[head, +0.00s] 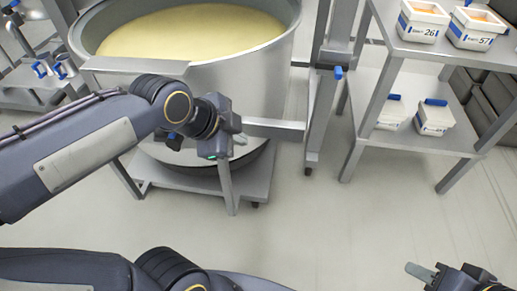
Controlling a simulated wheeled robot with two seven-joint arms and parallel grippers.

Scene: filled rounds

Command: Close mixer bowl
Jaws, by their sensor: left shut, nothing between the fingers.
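The mixer bowl (235,85) is a large round metal vessel at the upper left of centre. Its top is open and a pale yellow filling (185,32) shows inside. I see no lid over it. My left arm crosses in front of the bowl, and my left gripper (236,146) is in front of its lower wall, shut and empty. I cannot tell whether it touches the bowl. My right gripper (425,272) is at the bottom right edge, partly cut off, far from the bowl and over the floor. Its jaw opening is unclear.
The bowl stands on a wheeled metal base (255,180). A grey bar (275,128) and upright post (318,105) stand to its right. A metal shelf rack (425,140) at the right holds white tubs (424,22). The floor at lower centre is clear.

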